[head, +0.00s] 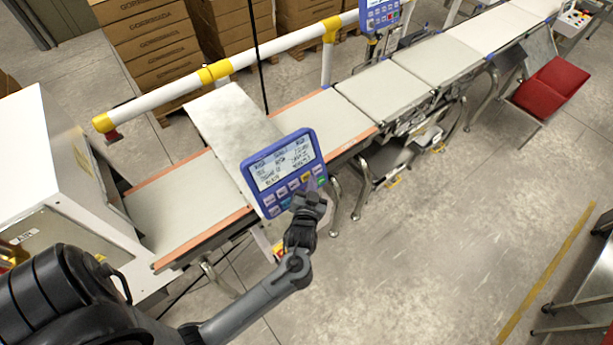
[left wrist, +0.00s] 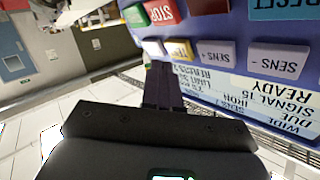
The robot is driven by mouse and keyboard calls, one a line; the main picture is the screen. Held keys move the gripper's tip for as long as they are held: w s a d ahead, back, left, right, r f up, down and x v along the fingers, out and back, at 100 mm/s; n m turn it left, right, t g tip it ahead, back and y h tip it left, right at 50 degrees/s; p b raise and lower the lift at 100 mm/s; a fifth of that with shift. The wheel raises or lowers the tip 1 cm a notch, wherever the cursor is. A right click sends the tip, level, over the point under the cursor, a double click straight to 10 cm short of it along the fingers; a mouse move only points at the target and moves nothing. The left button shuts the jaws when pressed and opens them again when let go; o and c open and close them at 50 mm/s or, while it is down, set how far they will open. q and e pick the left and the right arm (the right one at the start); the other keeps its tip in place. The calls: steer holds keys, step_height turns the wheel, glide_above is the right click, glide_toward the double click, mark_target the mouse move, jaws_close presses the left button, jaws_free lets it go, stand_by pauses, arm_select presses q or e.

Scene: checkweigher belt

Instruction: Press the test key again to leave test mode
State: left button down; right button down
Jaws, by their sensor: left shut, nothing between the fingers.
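The blue control panel (head: 248,163) stands beside the belt in the head view, with a lit screen (head: 284,164) above rows of keys. In the left wrist view the panel appears upside down and its screen (left wrist: 255,90) reads READY and SIGNAL 15. The yellow test key (left wrist: 180,50) shows there between a white key (left wrist: 153,48) and the SENS + key (left wrist: 213,52). My left gripper (head: 314,188) is shut and empty at the panel's lower right. Its fingertips (left wrist: 160,70) are close to the yellow key; I cannot tell whether they touch it.
A red STOP key (left wrist: 165,12) and a blue RESET key (left wrist: 285,8) are near the test key. The belt (head: 185,205) runs behind the panel, with a white and yellow rail (head: 270,50) beyond. The floor in front is clear.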

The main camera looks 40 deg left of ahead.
arm_select(q)
steer(key=shift+s+d+r+p, duration=0.1)
steer(key=shift+d+r+p, duration=0.3)
steer(key=shift+d, duration=0.35)
steer(key=shift+s+d+r+p, duration=0.1)
steer(key=shift+d+r+p, duration=0.25)
steer(key=shift+d+p, duration=0.25)
steer(key=shift+s+d+r+p, duration=0.1)
steer(key=shift+d+r+p, duration=0.25)
steer(key=shift+d, duration=0.5)
steer(key=shift+d, duration=0.1)
